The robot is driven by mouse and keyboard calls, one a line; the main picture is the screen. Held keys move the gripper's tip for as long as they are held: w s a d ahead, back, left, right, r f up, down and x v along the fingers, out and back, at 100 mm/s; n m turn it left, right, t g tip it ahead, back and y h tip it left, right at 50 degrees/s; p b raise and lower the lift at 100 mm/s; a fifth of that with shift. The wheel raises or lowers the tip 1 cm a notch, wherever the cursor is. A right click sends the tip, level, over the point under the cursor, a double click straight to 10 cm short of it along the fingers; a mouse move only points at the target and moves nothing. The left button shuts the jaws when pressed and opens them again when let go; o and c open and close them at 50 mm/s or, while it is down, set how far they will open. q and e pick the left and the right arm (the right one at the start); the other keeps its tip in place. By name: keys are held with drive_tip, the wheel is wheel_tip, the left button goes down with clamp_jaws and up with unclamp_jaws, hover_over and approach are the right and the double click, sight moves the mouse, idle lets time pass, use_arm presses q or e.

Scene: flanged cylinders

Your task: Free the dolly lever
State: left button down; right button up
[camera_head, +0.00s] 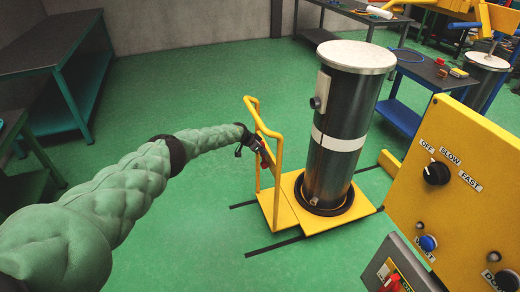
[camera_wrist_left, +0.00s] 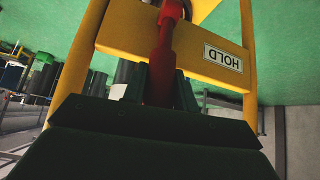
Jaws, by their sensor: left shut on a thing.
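The yellow dolly (camera_head: 285,225) stands on the green floor, with its upright handle frame (camera_head: 276,180) on the left side. It bears a tall dark flanged cylinder (camera_head: 330,165) with a pale top and a white band. My left gripper (camera_head: 257,146) is at the handle frame. In the left wrist view its fingers (camera_wrist_left: 160,85) are shut on the red lever (camera_wrist_left: 165,48), which lies across the yellow crossbar (camera_wrist_left: 130,30). The crossbar has a HOLD label (camera_wrist_left: 222,57), upside down in that view. My right gripper is not in view.
A yellow control panel (camera_head: 450,190) with an OFF, SLOW, FAST knob (camera_head: 436,173) stands at right. A dark bench (camera_head: 50,50) is at back left, and a blue-legged table (camera_head: 430,75) is behind the cylinder. The floor left of the dolly is clear.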

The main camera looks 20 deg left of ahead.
use_arm(q)
drive_tip(key=shift+w+d+r+g+y+p, duration=0.1)
drive_tip(key=shift+w+d+g+y+p, duration=0.25)
drive_tip(key=shift+d+y, duration=0.2)
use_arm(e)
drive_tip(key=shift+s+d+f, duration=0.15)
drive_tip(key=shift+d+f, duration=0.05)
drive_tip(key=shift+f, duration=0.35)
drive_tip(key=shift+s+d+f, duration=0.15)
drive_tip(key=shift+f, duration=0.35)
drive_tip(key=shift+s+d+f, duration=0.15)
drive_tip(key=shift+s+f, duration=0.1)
use_arm(q)
drive_tip(key=shift+w, duration=0.1)
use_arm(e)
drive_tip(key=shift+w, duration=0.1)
use_arm(q)
drive_tip(key=c, duration=1.1)
unclamp_jaws()
drive_tip(key=shift+d, duration=0.1)
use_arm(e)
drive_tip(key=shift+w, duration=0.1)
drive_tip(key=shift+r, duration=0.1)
